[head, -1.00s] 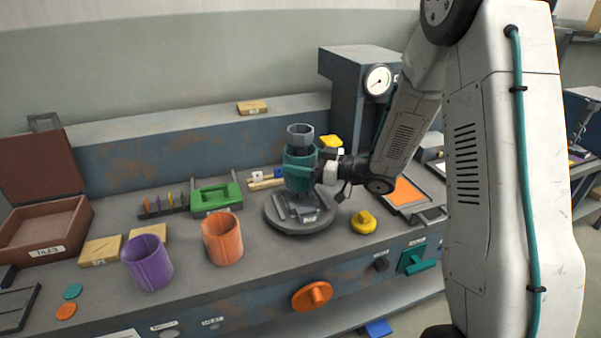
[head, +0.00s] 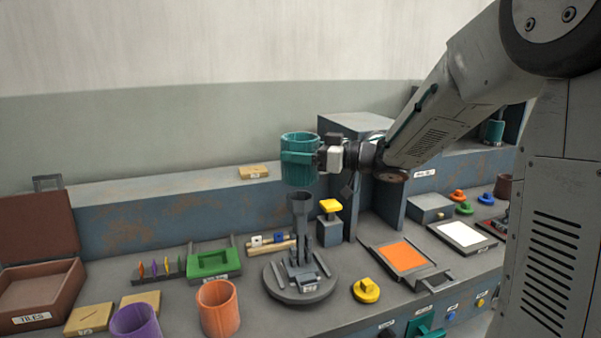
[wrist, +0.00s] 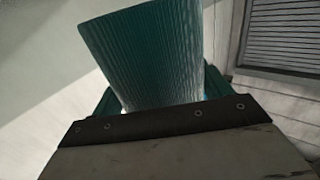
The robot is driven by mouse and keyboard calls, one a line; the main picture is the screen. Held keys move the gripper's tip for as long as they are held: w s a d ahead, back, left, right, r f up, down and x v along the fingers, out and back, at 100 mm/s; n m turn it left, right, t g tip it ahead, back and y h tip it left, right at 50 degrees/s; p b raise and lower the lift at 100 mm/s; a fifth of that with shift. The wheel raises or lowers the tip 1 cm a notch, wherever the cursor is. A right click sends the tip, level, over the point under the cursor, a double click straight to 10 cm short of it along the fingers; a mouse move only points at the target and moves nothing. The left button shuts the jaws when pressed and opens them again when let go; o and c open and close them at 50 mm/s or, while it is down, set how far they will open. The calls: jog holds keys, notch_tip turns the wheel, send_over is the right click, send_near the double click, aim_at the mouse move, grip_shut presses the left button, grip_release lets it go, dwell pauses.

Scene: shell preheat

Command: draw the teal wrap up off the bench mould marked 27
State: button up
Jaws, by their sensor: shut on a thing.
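The teal wrap (head: 300,172) is a ribbed open cylinder, held upright in the air. My gripper (head: 312,158) is shut on its right side in the head view. The bench mould (head: 301,228) is a dark grey post on a round base, standing bare just below the wrap. A gap shows between the wrap's lower edge and the mould's top. No number 27 can be read on it. In the wrist view the teal wrap (wrist: 150,55) fills the upper middle, beyond a dark gripper edge that hides its lower part.
An orange cup (head: 218,310) and a purple cup (head: 137,322) stand at the front left. A green frame (head: 213,263) lies left of the mould; a yellow knob (head: 366,291) sits right of it. A grey gauge housing (head: 375,205) rises behind my gripper. The air above the wrap is free.

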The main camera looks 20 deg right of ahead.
notch_tip(320, 180, up, 25)
jog(key=shift+f, duration=0.15)
dwell(1.6)
